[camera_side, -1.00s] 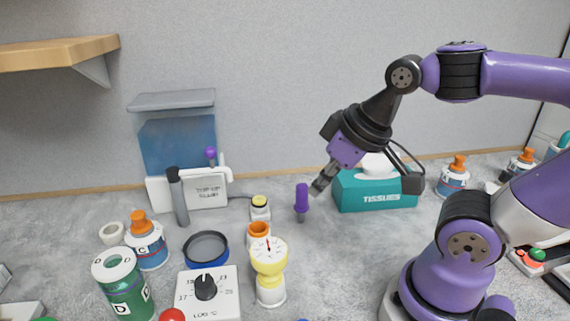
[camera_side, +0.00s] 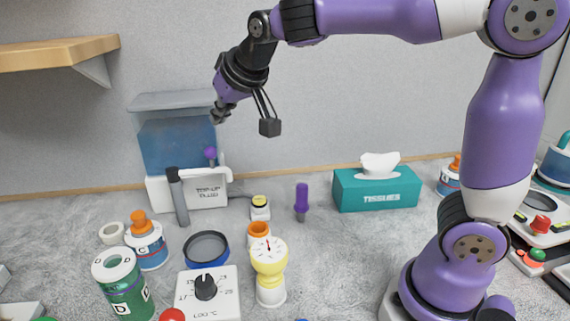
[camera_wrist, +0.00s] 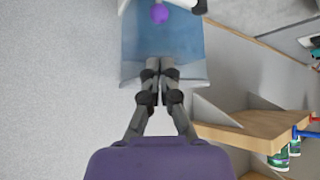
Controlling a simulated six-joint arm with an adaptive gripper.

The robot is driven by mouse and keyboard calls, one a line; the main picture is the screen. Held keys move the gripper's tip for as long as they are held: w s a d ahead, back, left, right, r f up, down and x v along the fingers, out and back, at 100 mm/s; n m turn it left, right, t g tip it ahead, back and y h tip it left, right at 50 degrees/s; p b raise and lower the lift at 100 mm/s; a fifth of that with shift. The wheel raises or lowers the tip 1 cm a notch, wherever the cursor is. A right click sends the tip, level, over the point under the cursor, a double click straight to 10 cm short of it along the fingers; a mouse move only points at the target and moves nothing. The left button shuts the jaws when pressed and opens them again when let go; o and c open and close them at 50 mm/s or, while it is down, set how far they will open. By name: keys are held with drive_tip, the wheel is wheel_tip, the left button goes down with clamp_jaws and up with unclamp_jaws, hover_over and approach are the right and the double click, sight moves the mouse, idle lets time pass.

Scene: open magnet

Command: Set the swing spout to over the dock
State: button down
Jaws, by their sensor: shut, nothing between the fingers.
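A dispenser with a blue tank (camera_side: 177,146) and a white base marked "TOP-UP" (camera_side: 208,193) stands at the back left. A white arm, apparently the swing spout (camera_side: 222,168), is at its right, with a purple knob (camera_side: 210,153) beside it. The knob also shows in the wrist view (camera_wrist: 159,13). My gripper (camera_side: 217,117) is shut and empty, in the air above the knob in the side view. In the wrist view my fingertips (camera_wrist: 160,66) are together over the tank's edge, apart from the knob. I cannot tell which part is the dock.
A dark grey post (camera_side: 177,196) stands in front of the dispenser. A purple-topped peg (camera_side: 301,200), a tissue box (camera_side: 376,190), a yellow gauge (camera_side: 269,270) and a dial box (camera_side: 208,293) stand nearby. A wooden shelf (camera_side: 55,54) juts from the wall at upper left.

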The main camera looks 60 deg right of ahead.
drive_tip(key=x, duration=1)
drive_tip(key=shift+s+a+m+h, duration=0.2)
drive_tip(key=shift+s+m+h, duration=0.1)
drive_tip(key=shift+m+h, duration=0.25)
idle(0.4)
drive_tip(key=s+a+m+g+h, duration=0.1)
drive_tip(key=s+a+m+h, duration=0.1)
drive_tip(key=a, duration=0.5)
drive_tip(key=shift+m, duration=0.85)
drive_tip(key=shift+s+a, duration=0.15)
idle(0.4)
drive_tip(key=v, duration=1.2)
